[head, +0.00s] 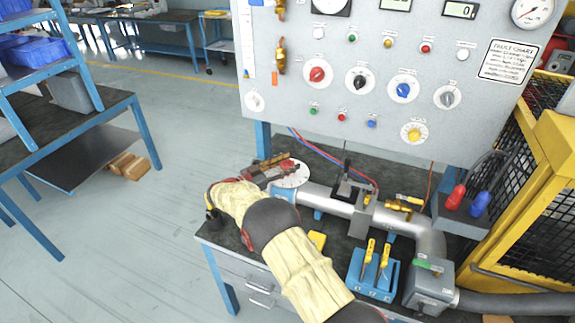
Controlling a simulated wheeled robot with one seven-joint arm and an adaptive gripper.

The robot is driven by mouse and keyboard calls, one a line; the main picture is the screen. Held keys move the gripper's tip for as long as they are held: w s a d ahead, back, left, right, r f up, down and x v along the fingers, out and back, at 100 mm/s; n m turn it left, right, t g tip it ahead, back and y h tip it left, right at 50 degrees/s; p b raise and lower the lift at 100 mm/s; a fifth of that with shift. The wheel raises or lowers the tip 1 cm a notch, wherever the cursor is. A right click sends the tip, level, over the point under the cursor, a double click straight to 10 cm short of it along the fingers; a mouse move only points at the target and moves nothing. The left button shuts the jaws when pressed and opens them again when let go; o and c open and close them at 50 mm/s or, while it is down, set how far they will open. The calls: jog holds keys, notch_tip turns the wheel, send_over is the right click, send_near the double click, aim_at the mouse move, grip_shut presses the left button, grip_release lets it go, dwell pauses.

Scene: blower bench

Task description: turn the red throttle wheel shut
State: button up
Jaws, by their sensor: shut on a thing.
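My arm reaches in from the bottom of the head view and bends toward the left end of the bench. My gripper (277,168), dark and small, is at the left end of the silver pipe, by a round white plate (292,175). A little of the red throttle wheel (287,164) shows there, against the white plate. The gripper is shut on it. The fingers and the wheel overlap, so most of the wheel is hidden and its angle cannot be told.
The silver pipe (330,201) runs right to an elbow. A blue holder (373,276) with yellow-handled tools stands in front. An upright panel (330,110) with knobs and gauges rises behind. A yellow cage (555,150) stands at right.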

jog(key=shift+r, duration=0.1)
dwell(0.5)
jog(key=o, duration=1.2)
jog(key=shift+c, duration=0.2)
jog(key=v, duration=1.2)
jog(key=shift+w+a, duration=0.1)
jog(key=shift+w, duration=0.05)
